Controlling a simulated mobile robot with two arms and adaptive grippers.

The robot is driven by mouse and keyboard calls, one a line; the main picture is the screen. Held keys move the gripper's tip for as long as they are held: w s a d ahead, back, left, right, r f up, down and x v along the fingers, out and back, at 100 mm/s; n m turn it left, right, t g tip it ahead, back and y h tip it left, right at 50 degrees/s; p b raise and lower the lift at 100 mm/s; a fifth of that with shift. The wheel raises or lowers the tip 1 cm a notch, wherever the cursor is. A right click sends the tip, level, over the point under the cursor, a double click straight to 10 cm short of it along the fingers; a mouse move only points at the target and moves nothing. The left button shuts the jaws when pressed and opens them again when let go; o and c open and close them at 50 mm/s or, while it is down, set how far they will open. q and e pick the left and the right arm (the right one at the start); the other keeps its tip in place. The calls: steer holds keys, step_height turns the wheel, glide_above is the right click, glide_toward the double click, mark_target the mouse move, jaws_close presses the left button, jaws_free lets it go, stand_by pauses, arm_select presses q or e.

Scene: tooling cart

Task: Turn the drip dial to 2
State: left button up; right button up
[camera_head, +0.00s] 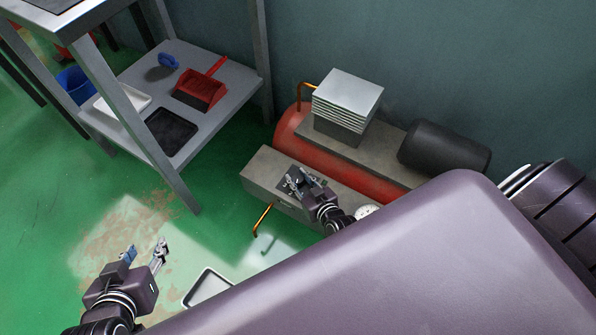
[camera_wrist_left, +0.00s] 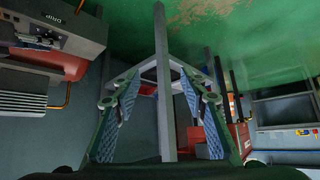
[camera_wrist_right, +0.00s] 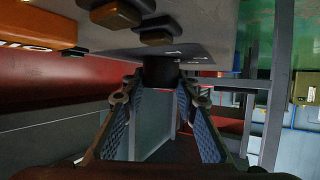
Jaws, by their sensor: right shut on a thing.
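The grey control box (camera_head: 262,172) sits in front of the red compressor tank (camera_head: 289,128) in the head view. My right gripper (camera_head: 304,181) is at the top of this box. In the right wrist view my right gripper (camera_wrist_right: 160,84) is shut on a dark round knob, the drip dial (camera_wrist_right: 160,69), on the grey panel (camera_wrist_right: 205,50). The dial's pointer and scale numbers cannot be read. A DRIP label (camera_wrist_left: 41,43) shows upside down in the left wrist view. My left gripper (camera_head: 144,250) is open and empty above the floor; its spread fingers also show in the left wrist view (camera_wrist_left: 160,90).
A copper pipe (camera_head: 263,218) sticks out at the box front. A white-rimmed tray (camera_head: 188,301) lies on the green floor. A metal shelf (camera_head: 222,113) holds a red dustpan (camera_head: 203,88) and trays. Floor between shelf and box is clear.

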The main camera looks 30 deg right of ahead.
steer(key=m+h+p, duration=0.1)
steer(key=m+h, duration=0.1)
steer(key=shift+w+a+r+h+p, duration=0.1)
steer(key=shift+h+p, duration=0.2)
steer(key=shift+p, duration=0.1)
steer(key=shift+m, duration=0.3)
arm_select(q)
steer(key=s+a+f+g, duration=0.1)
steer(key=s+f+g, duration=0.1)
steer(key=s, duration=0.3)
steer(key=s+a+f+g+y, duration=0.1)
steer(key=s+a+f+g, duration=0.1)
steer(key=s, duration=0.4)
steer(key=shift+s+a+g, duration=0.15)
steer(key=shift+a+g, duration=0.1)
steer(key=shift+g, duration=0.45)
arm_select(e)
steer(key=shift+m+h, duration=0.3)
steer(key=shift+h, duration=0.3)
arm_select(q)
steer(key=shift+p, duration=0.3)
arm_select(e)
steer(key=shift+m+g+h, duration=0.3)
steer(key=shift+m+h, duration=0.1)
steer(key=o, duration=1.2)
arm_select(q)
steer(key=shift+f, duration=0.1)
arm_select(e)
steer(key=shift+n+y, duration=0.3)
